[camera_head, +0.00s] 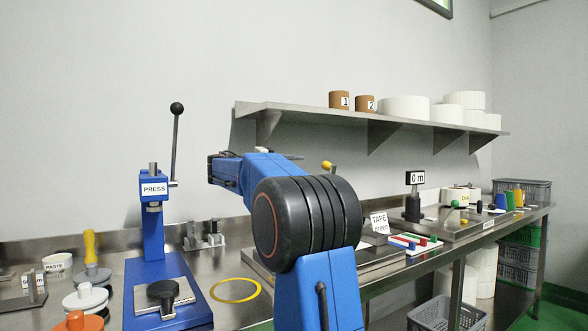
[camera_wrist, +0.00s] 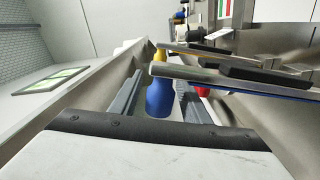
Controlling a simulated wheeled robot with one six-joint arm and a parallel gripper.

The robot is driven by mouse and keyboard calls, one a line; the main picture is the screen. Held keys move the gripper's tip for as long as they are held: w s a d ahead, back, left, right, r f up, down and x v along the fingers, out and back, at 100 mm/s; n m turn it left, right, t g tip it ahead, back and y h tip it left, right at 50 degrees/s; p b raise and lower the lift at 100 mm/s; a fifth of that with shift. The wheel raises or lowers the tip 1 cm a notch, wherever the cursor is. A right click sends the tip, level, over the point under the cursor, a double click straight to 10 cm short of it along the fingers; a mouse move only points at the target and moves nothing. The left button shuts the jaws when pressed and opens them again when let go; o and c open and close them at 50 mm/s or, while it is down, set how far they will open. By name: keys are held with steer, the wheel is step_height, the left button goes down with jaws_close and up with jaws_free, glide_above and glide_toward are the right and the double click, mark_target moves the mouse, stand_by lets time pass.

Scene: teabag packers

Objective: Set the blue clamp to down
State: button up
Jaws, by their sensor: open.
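In the wrist view, a rounded blue piece (camera_wrist: 160,97), which looks like the blue clamp's handle, shows in the gap between the two grey fingers of my gripper (camera_wrist: 161,84). My gripper is open, and I cannot tell whether a finger touches the blue piece. A yellow tip (camera_wrist: 160,56) shows just beyond it and a red piece (camera_wrist: 203,92) to its right. In the head view, my blue and black arm hides the gripper and the blue clamp. A yellow knob (camera_head: 328,166) shows just above the arm's black joint.
Metal bars with black pads (camera_wrist: 240,74) cross the right of the wrist view, close to the fingers. In the head view, the blue press (camera_head: 153,215) stands left of my arm. A wall shelf (camera_head: 300,111) hangs above the bench. A TAPE sign (camera_head: 379,223) stands to the right.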

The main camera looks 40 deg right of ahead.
jaws_close()
steer(key=s+a+f+m, duration=0.2)
steer(key=s+f+m, duration=0.3)
steer(key=s+f, duration=0.3)
steer(key=s+a+f+m, duration=0.3)
steer(key=s+f+m, duration=0.2)
steer(key=s, duration=0.7)
steer(key=shift+f+m, duration=0.4)
steer(key=shift+f, duration=0.95)
steer(key=shift+s, duration=0.1)
jaws_free()
steer(key=v, duration=1.7)
steer(key=shift+a, duration=0.15)
